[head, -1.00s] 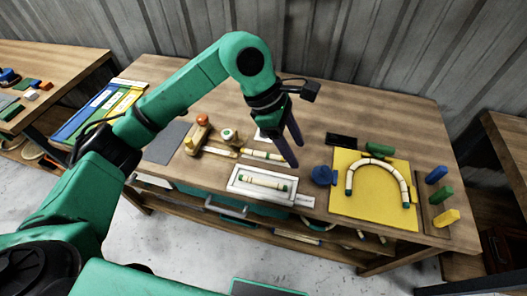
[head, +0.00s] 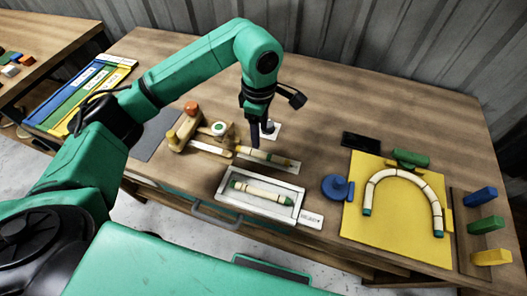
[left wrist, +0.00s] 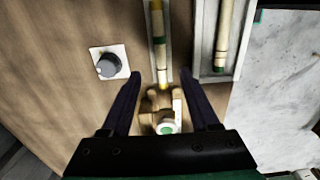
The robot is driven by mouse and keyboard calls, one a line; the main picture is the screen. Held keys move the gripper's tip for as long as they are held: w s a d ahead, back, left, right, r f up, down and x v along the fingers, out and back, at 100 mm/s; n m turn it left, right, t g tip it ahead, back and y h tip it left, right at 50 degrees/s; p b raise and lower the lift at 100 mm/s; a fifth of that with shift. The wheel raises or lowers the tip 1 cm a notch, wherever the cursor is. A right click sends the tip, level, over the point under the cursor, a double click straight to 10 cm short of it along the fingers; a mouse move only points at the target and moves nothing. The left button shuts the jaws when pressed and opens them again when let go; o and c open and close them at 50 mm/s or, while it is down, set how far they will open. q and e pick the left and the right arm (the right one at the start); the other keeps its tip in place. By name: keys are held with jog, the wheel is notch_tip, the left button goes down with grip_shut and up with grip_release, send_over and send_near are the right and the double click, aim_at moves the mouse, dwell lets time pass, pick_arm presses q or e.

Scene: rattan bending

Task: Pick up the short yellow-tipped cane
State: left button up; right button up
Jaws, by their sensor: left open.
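The short yellow-tipped cane (head: 266,156) lies on a pale strip near the middle of the table, beside a wooden fixture (head: 208,131). My left gripper (head: 254,143) points down near the cane's left end. In the left wrist view my left gripper (left wrist: 159,76) is open, one finger on each side of the cane's line, and empty. Its height above the cane is hard to tell. My right gripper is not in view.
A green-tipped cane (head: 262,192) lies in a white tray (head: 226,196) in front. A knob on a white plate (left wrist: 108,63) is left of the fingers. At right are a blue round piece (head: 337,188) and a yellow board (head: 392,232) with a bent cane.

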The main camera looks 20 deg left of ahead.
aim_at(261, 154)
pick_arm(q)
notch_tip(261, 154, down, 9)
jog(key=p, duration=0.3)
jog(key=shift+s+d+r+p, duration=0.15)
jog(key=shift+p, duration=0.15)
jog(key=shift+f, duration=0.3)
grip_shut()
